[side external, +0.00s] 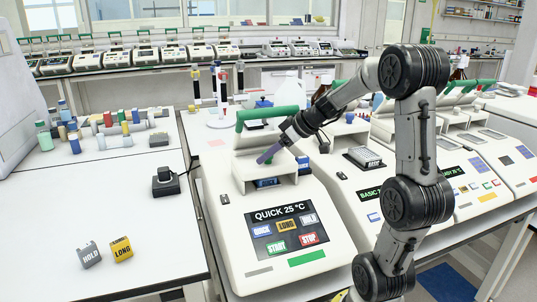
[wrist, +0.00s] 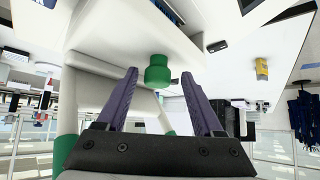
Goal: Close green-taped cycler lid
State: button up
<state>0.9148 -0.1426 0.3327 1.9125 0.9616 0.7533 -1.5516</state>
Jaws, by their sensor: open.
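The green-taped cycler (side external: 235,215) is the nearest white machine, with a strip of green tape (side external: 307,258) on its front and a display reading "QUICK 25 °C". Its lid (side external: 254,140) stands raised at the back, with a green handle bar (side external: 268,114) on top. My gripper (side external: 264,158), with purple fingers, is in front of the raised lid and below the handle. In the wrist view my gripper (wrist: 162,76) is open, and a round green piece (wrist: 158,72) shows between the fingertips. I cannot tell whether a finger touches the lid.
Another cycler (side external: 375,195) stands close on the right, with more beyond it. On the left table are a HOLD block (side external: 89,254), a LONG block (side external: 122,248), a black device (side external: 166,182) and several coloured tubes (side external: 75,144).

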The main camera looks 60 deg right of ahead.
jog(key=v, duration=0.7)
jog(key=shift+a, duration=0.1)
jog(key=a+r+n+g+y, duration=0.1)
jog(key=a+n, duration=0.2)
jog(key=a, duration=0.7)
jog(key=a+r+n+y, duration=0.1)
jog(key=a+n+y, duration=0.15)
jog(key=a, duration=0.75)
jog(key=s+a+f+n+g, duration=0.1)
jog(key=s+a+f, duration=0.1)
jog(key=s+a, duration=0.35)
jog(key=s+d+f+m+g+h, duration=0.1)
jog(key=s+f+m+h, duration=0.2)
jog(key=s+f+m, duration=0.2)
jog(key=shift+s+d+f+m, duration=0.4)
jog(key=shift+s+m, duration=0.35)
jog(key=shift+s, duration=0.35)
jog(key=shift+h, duration=0.25)
